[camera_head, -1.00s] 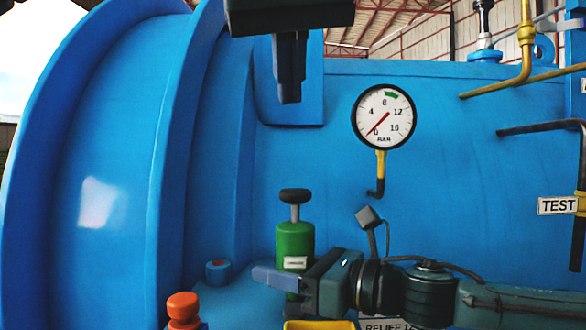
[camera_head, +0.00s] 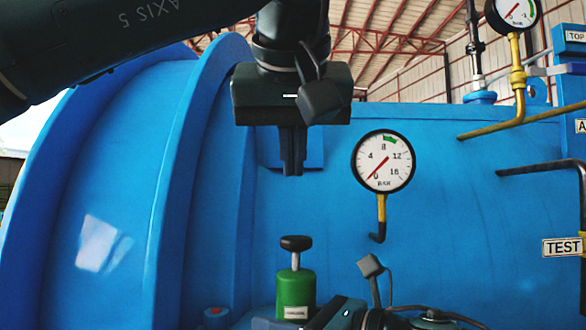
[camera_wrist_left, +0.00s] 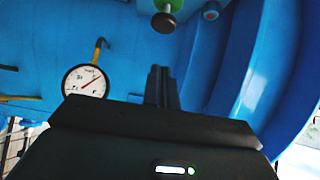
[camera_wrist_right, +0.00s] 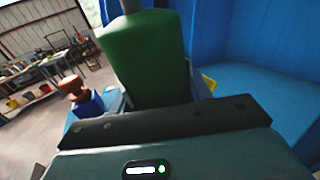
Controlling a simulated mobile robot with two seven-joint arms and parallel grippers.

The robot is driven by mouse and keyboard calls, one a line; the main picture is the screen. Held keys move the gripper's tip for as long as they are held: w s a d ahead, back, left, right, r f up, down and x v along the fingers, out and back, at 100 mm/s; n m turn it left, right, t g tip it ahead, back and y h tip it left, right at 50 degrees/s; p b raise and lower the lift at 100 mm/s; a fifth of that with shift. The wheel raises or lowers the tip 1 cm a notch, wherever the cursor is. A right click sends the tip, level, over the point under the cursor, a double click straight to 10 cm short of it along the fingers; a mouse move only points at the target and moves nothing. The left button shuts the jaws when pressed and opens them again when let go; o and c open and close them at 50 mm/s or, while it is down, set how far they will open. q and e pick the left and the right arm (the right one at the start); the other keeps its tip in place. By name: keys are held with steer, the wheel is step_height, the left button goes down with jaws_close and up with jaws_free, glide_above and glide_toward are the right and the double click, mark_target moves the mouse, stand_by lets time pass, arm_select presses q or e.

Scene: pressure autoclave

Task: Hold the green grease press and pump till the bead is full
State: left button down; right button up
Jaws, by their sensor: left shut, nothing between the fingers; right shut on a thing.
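The green grease press (camera_head: 296,292) stands upright at the bottom centre of the head view. Its black knob (camera_head: 296,243) sits on a grey rod raised above the body. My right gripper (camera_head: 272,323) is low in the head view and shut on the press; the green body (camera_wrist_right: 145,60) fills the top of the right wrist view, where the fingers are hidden. My left gripper (camera_head: 292,172) is shut and empty, pointing down above the knob with a clear gap. The knob (camera_wrist_left: 164,22) also shows beyond its fingertips (camera_wrist_left: 160,72) in the left wrist view. I cannot make out the bead.
The blue autoclave shell (camera_head: 300,215) fills the background. A dial gauge (camera_head: 384,160) with its needle near 0 is right of my left gripper. A second gauge (camera_head: 513,8), yellow pipe and a TEST label (camera_head: 562,247) are further right.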

arm_select(q)
glide_above(294, 240)
step_height(294, 240, down, 4)
steer(key=shift+f, duration=0.1)
step_height(294, 240, down, 2)
steer(key=shift+s+a+f, duration=0.1)
steer(key=shift+f, duration=0.55)
steer(key=shift+f, duration=1.45)
